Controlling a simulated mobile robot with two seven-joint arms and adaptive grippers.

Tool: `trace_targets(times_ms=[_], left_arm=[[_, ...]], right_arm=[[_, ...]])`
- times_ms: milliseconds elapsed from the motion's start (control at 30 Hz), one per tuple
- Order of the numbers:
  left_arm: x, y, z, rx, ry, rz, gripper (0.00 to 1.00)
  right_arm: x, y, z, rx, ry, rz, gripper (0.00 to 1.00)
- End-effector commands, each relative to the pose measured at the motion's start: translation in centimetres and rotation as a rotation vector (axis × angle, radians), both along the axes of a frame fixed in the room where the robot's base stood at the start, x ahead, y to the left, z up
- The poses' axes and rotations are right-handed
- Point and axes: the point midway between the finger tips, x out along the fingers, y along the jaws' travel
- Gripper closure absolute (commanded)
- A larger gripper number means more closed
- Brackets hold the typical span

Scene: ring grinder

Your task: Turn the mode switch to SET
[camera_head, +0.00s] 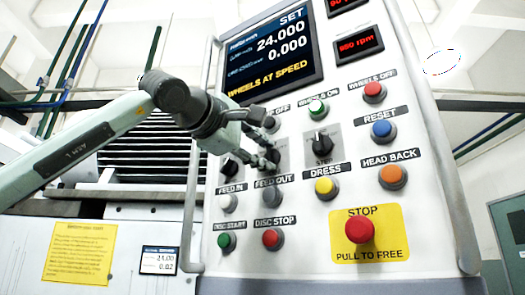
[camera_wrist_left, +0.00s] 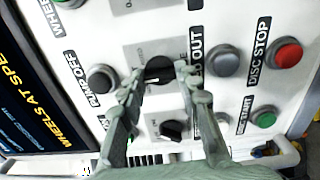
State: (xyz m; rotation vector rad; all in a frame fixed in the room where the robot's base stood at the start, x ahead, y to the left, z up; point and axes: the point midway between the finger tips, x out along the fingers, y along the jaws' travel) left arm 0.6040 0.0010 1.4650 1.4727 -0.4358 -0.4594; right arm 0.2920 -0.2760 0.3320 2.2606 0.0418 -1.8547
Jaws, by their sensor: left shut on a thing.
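The mode switch (camera_wrist_left: 159,70) is a black rotary knob on a grey plate in the panel's middle row. In the wrist view it sits between my left gripper's fingertips (camera_wrist_left: 158,80), with a light pointer mark on its face. In the head view my left gripper (camera_head: 268,158) reaches in from the left and is shut on this knob, hiding most of it and its plate's lettering. The screen (camera_head: 268,48) shows "SET" at top right, with 24.000, 0.000 and "WHEELS AT SPEED". My right gripper is not in view.
Black knobs flank the switch: one at left (camera_head: 229,167), one marked STEP (camera_head: 320,138) at right. Several push buttons surround them, including grey FEED OUT (camera_head: 270,196) just below and the red STOP button (camera_head: 359,229). A metal rail (camera_head: 196,190) runs along the panel's left edge.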

Motion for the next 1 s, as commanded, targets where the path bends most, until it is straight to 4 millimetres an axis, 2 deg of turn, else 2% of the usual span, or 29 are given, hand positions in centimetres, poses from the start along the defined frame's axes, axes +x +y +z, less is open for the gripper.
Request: trace_targets(times_ms=[633, 667, 700, 800, 1000], left_arm=[[-0.06, -0.1, -0.07, 0.046, -0.029, -0.002, 0.96], [-0.06, -0.1, -0.08, 0.046, -0.029, -0.003, 0.65], [-0.05, -0.1, -0.08, 0.046, -0.029, -0.002, 0.6], [-0.04, -0.08, -0.08, 0.045, -0.028, -0.002, 0.48], [-0.02, -0.05, -0.05, 0.045, -0.028, -0.001, 0.47]], right_arm=[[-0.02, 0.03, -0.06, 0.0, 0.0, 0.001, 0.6], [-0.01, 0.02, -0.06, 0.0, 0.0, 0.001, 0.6], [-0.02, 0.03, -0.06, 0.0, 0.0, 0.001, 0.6], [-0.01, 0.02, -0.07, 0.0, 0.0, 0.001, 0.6], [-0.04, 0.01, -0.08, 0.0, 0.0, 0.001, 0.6]])
